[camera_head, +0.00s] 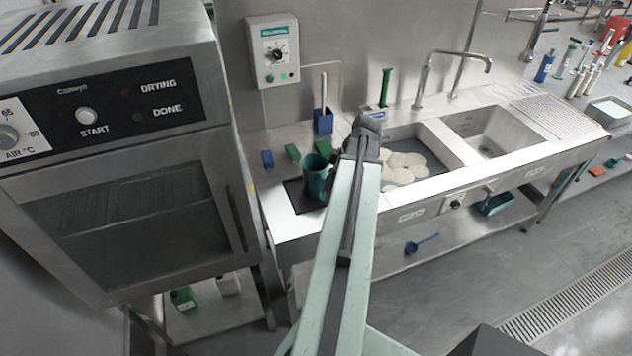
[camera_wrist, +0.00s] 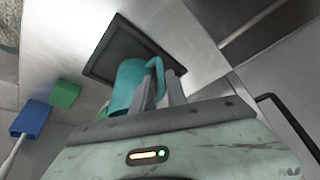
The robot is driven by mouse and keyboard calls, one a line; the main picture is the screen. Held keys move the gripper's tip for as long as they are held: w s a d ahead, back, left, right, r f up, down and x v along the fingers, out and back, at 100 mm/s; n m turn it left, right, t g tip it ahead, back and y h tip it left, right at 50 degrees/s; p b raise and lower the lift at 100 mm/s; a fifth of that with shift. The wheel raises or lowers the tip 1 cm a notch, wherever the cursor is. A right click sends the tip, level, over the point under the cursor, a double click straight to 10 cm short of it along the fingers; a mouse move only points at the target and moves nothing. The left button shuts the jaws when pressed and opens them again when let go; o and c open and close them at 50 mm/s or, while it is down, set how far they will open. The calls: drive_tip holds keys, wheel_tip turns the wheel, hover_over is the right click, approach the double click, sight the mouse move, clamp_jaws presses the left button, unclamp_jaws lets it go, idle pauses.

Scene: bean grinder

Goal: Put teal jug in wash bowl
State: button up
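The teal jug (camera_head: 314,180) stands upright on a dark square mat (camera_head: 294,196) at the left end of the steel counter. In the wrist view the jug (camera_wrist: 127,84) is just ahead of my gripper (camera_wrist: 160,88), with its handle towards the fingers. The two fingers are apart, with the handle's lower part seemingly between them; I cannot tell whether they touch it. In the head view my arm hides the fingers. The wash bowl (camera_head: 436,152) is the left sink basin, with water and several pale plates in it, right of my arm.
A second, empty basin (camera_head: 488,142) and a tap (camera_head: 452,62) are right of the wash bowl. A drying oven (camera_head: 130,190) stands close on the left.

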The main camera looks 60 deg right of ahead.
drive_tip(key=b+x, duration=0.4)
drive_tip(key=x, duration=0.1)
drive_tip(key=shift+a, duration=0.15)
drive_tip(key=shift+r, duration=0.15)
clamp_jaws()
idle(1.0)
